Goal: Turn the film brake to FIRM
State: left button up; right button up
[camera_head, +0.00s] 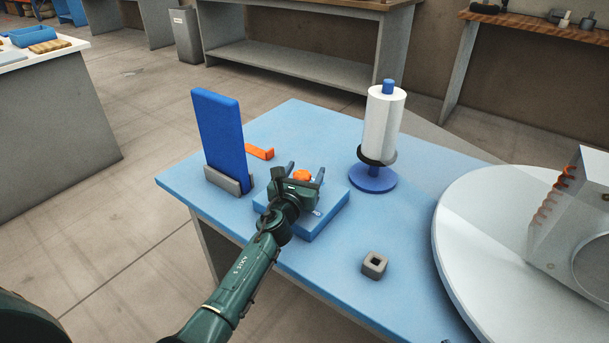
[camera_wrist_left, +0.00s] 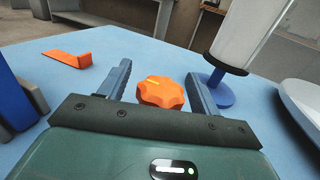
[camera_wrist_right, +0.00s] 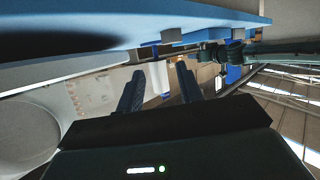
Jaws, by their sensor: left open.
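An orange lobed knob (camera_head: 302,175), which looks like the film brake, sits at the blue block (camera_head: 322,222) on the table. In the left wrist view the knob (camera_wrist_left: 162,93) has a yellow mark on its top, toward the far side. No FIRM label can be read. My left gripper (camera_head: 305,172) is open over the block. Its fingers (camera_wrist_left: 158,78) stand on either side of the knob, with a gap visible at each side; contact cannot be told. My right gripper (camera_wrist_right: 160,72) shows only in its own wrist view, open and empty, below the table edge.
A white film roll (camera_head: 383,125) stands on a blue spindle behind right. A tall blue panel (camera_head: 219,130) and an orange bracket (camera_head: 259,152) are at the left. A grey square piece (camera_head: 374,265) and large white disc (camera_head: 480,240) are at the right.

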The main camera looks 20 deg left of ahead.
pick_arm(q)
jog(key=shift+w, duration=0.1)
jog(key=shift+c, duration=0.4)
jog(key=c, duration=0.9)
